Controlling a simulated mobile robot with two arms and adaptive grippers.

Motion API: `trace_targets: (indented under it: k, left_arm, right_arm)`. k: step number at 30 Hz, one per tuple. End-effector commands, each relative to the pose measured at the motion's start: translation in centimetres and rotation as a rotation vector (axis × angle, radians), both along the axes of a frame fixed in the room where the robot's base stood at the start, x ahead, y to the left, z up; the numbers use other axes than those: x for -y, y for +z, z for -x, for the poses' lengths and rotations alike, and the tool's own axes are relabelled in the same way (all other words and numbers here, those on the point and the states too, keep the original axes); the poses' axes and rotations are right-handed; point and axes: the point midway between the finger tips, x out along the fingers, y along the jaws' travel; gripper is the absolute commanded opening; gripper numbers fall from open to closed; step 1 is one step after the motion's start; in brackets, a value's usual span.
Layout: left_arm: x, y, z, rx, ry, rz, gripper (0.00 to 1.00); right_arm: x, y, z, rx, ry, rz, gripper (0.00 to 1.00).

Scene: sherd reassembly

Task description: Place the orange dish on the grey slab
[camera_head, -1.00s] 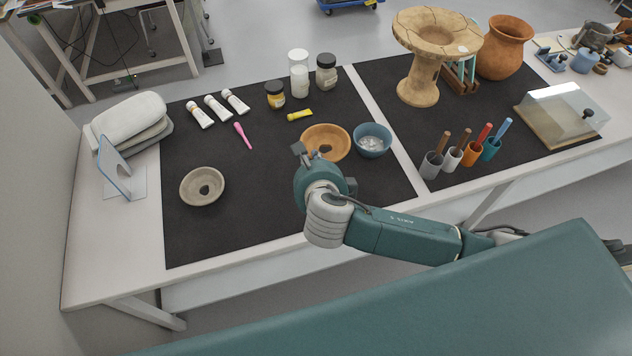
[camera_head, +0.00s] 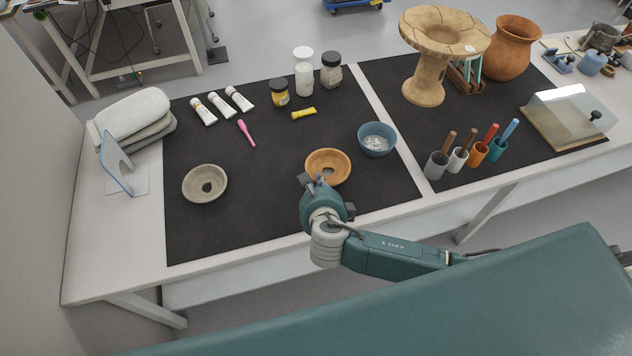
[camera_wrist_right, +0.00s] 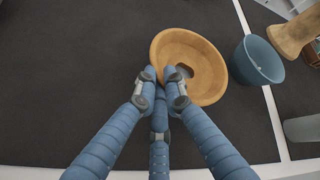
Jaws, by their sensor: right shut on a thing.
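The orange dish (camera_head: 328,163) is a shallow round dish with a hole in its middle, over the dark mat's near part, left of the blue bowl. It also shows in the right wrist view (camera_wrist_right: 205,68). My right gripper (camera_head: 317,183) is shut on the dish's near rim; its blue fingers (camera_wrist_right: 163,78) meet at the rim in the right wrist view. I cannot tell whether the dish touches the mat. I cannot pick out the grey slab for sure; a flat grey piece (camera_head: 157,142) lies under white pads at the left. My left gripper is not in view.
The blue bowl (camera_head: 377,139) stands close to the dish's right. A grey dish (camera_head: 205,183) lies on the mat at left. Tubes, a pink tool (camera_head: 246,133) and jars (camera_head: 304,79) are behind. The mat between the two dishes is clear.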

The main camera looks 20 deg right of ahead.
Motion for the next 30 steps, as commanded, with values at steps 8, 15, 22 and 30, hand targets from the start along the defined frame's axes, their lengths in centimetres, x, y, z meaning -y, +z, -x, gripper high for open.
trace_targets:
  k: [8, 15, 22, 30]
  left_arm:
    - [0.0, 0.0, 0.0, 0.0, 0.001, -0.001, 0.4]
    - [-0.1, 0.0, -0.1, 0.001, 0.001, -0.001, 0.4]
    - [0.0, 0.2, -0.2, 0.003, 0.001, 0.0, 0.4]
    - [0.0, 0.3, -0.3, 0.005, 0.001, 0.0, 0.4]
  right_arm:
    - [0.0, -0.2, 0.0, 0.0, 0.0, 0.0, 0.28]
    - [0.0, -0.1, 0.0, 0.001, -0.001, 0.0, 0.28]
    - [-0.4, 1.6, 2.4, -0.001, 0.002, -0.002, 0.28]
    - [-1.1, 4.7, 7.3, -0.001, 0.001, -0.002, 0.28]
